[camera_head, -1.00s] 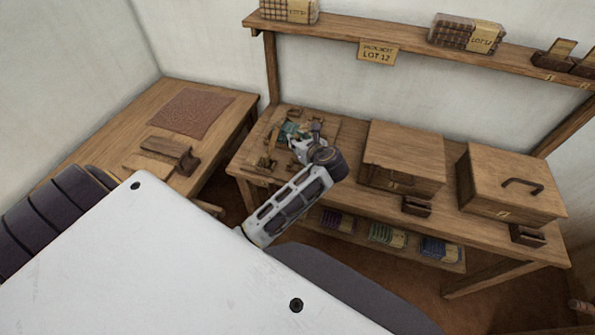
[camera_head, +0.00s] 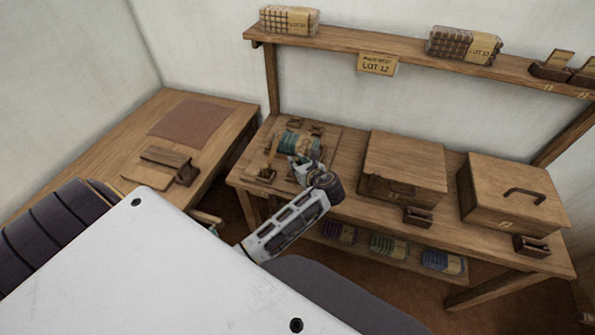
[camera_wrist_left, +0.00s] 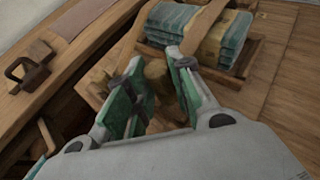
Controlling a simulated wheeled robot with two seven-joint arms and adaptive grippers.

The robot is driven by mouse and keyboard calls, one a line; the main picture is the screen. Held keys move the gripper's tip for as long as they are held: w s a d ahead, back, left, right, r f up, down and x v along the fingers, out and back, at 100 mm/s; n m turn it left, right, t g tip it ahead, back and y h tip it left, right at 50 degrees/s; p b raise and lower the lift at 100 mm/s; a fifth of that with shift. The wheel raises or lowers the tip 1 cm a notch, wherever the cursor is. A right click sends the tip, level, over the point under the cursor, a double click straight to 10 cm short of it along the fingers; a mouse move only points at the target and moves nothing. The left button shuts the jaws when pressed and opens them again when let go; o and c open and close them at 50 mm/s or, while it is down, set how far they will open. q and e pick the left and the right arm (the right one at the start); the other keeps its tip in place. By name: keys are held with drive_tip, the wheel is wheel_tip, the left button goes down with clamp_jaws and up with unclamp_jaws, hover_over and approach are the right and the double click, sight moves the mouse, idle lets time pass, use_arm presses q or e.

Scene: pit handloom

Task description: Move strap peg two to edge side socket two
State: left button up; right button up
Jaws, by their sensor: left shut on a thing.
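My left gripper (camera_head: 304,170) is over the right part of a wooden board (camera_head: 329,142) at the left end of the workbench. In the left wrist view, its green-padded fingers (camera_wrist_left: 153,80) are shut on a small wooden peg (camera_wrist_left: 156,72); the peg's lower end is hard to make out. A stack of green cloth (camera_head: 293,141) with a tan strap across it lies just beyond the gripper; it also shows in the left wrist view (camera_wrist_left: 188,24). Small brown wooden blocks sit around the cloth. The sockets cannot be told apart. My right gripper is not in view.
Two wooden boxes (camera_head: 405,155) (camera_head: 510,180) stand to the right on the workbench, with small holders in front. A side table (camera_head: 112,157) at left holds a reddish mat (camera_head: 188,122). A shelf (camera_head: 400,58) runs above; cloth bundles lie below the bench.

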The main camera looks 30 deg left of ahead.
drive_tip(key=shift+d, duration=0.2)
use_arm(q)
drive_tip(key=shift+f, duration=1.9)
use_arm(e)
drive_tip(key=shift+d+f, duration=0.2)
use_arm(q)
drive_tip(key=o, duration=0.8)
drive_tip(key=shift+f, duration=0.1)
drive_tip(key=shift+o, duration=0.2)
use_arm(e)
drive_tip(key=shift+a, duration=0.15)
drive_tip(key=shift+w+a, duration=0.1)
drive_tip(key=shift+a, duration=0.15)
